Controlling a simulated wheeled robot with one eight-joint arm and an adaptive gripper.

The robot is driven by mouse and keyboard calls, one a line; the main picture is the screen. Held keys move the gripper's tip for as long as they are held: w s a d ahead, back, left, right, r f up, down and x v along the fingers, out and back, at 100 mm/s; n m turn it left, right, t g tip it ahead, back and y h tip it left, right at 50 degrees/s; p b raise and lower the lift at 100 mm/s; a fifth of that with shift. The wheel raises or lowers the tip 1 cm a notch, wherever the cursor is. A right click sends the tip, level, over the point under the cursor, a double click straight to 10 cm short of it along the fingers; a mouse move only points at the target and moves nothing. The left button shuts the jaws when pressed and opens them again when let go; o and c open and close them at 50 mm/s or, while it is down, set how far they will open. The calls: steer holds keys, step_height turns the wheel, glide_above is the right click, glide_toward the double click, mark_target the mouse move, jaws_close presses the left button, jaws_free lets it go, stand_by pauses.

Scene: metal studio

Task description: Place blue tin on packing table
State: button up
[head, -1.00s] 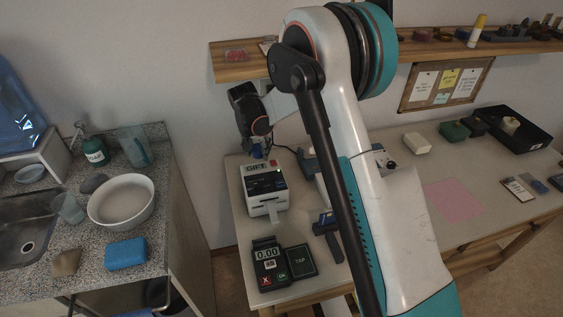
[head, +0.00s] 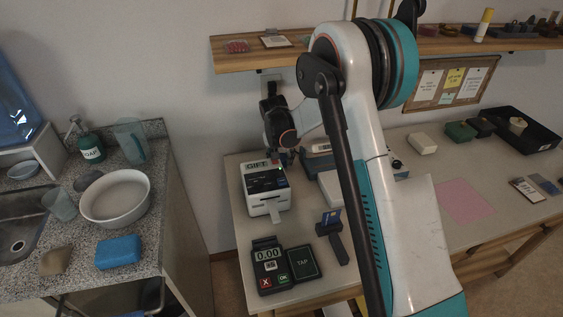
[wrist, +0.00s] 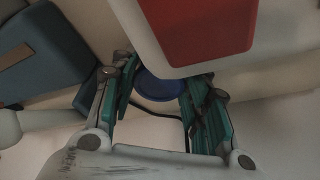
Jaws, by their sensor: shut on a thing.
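The blue tin (wrist: 160,86) shows in the wrist view as a round blue shape between the teal fingers of my gripper (wrist: 161,76). The gripper is shut on it. A white body with a red panel (wrist: 205,28) fills the top of that view and hides part of the tin. In the head view my gripper (head: 284,154) is low behind the white receipt printer, and I cannot clearly make out the tin there. The pale-topped table (head: 440,160) runs below the arm to the right; I cannot tell whether the tin touches it.
The printer (head: 264,190), card terminal (head: 268,265), tap pad (head: 303,262) and a dark stand (head: 332,228) crowd the table's left end. A pink mat (head: 462,200) lies bare to the right. A black tray (head: 520,130) stands behind. A shelf (head: 240,62) hangs above.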

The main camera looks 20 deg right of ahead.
steer(key=shift+f, duration=0.2)
steer(key=o, duration=1.1)
steer(key=shift+p+v, duration=1.6)
steer(key=shift+v, duration=2.3)
